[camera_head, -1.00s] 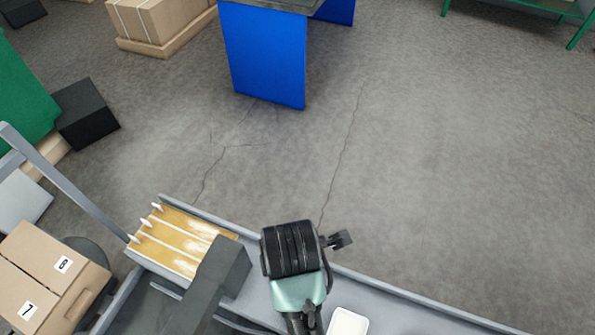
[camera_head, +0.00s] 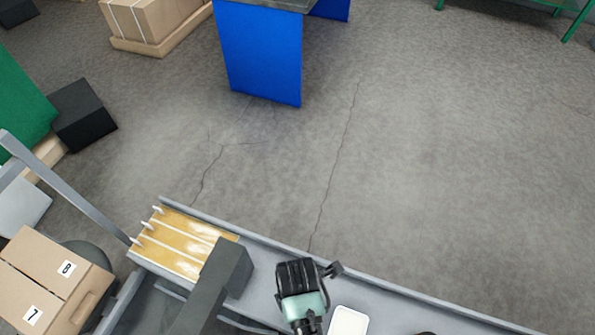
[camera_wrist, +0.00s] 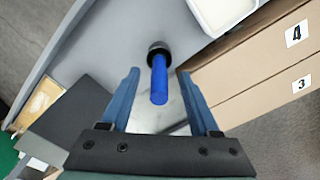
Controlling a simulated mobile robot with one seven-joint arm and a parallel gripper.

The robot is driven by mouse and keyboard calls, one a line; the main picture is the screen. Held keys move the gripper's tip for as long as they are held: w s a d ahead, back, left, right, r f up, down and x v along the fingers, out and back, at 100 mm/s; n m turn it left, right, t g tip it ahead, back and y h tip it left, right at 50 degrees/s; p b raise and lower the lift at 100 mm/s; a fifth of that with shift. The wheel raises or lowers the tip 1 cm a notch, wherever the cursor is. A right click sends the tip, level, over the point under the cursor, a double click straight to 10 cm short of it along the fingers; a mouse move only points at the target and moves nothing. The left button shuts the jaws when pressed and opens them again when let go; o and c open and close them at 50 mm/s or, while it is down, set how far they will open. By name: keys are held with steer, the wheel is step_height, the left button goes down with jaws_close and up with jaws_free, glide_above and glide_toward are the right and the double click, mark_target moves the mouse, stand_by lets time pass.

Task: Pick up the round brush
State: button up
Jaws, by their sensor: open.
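The round brush has a blue handle (camera_wrist: 159,86) and a round dark head, and shows in the wrist view. It is over the grey surface, with its head farther from me and its handle pointing back toward my gripper. My gripper (camera_wrist: 159,71) is open, with one blue finger on each side of the handle. I see gaps on both sides and no contact. In the head view my arm's green and black end is at the bottom middle. The fingers and the brush cannot be made out there.
A white tray (camera_wrist: 222,10) lies beyond the brush; it also shows in the head view (camera_head: 348,322). Cardboard boxes marked 4 and 3 (camera_wrist: 240,75) stand close right of the gripper. A yellow divided rack (camera_head: 180,243) and a dark grey block (camera_head: 228,268) are on the left.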

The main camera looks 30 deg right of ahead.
steer(key=shift+f, duration=1.2)
jaws_close()
